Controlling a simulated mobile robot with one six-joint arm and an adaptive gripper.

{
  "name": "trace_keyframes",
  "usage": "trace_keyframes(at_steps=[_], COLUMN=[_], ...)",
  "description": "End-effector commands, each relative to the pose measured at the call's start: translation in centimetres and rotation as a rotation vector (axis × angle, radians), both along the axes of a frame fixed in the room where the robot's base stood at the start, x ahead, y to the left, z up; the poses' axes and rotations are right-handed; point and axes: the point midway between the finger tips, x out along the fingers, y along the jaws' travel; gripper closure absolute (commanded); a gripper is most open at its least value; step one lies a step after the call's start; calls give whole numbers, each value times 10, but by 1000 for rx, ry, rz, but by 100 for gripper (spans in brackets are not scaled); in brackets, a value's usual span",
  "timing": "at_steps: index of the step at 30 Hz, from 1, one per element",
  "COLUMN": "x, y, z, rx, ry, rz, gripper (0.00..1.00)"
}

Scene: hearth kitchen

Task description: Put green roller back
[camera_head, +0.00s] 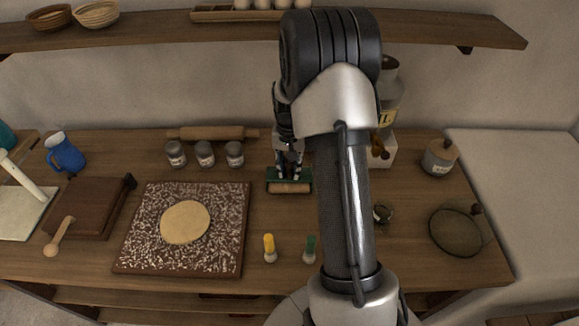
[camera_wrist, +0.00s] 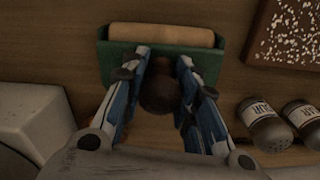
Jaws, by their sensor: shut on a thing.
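The green roller (camera_head: 289,187) has a green body with a pale wooden cylinder along one side. It is at the back middle of the wooden counter, right of the grey jars. In the wrist view the green roller (camera_wrist: 160,37) lies across the top, its cylinder level. My gripper (camera_head: 289,170) comes down on it from above. In the wrist view my gripper (camera_wrist: 162,85) has its blue fingers on either side of the roller's dark round handle, shut on it. I cannot tell whether the roller touches the counter.
Grey jars (camera_head: 205,153) stand left of the roller, with a rolling pin (camera_head: 212,133) behind. A speckled board (camera_head: 130,245) with dough lies front left. Yellow-topped (camera_head: 269,246) and green-topped (camera_head: 310,248) tools stand in front. A white box (camera_head: 384,152) is to the right.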

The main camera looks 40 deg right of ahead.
Motion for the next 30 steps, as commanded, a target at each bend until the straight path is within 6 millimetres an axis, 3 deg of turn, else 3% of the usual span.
trace_keyframes(at_steps=[12, 13, 22, 30], x=[-2, -3, -4, -3], y=[1, 2, 2, 2], z=[-14, -15, -15, -14], rx=[4, 5, 5, 5], ry=[8, 9, 11, 9], rz=[0, 0, 0, 0], gripper=[100, 71, 52, 52])
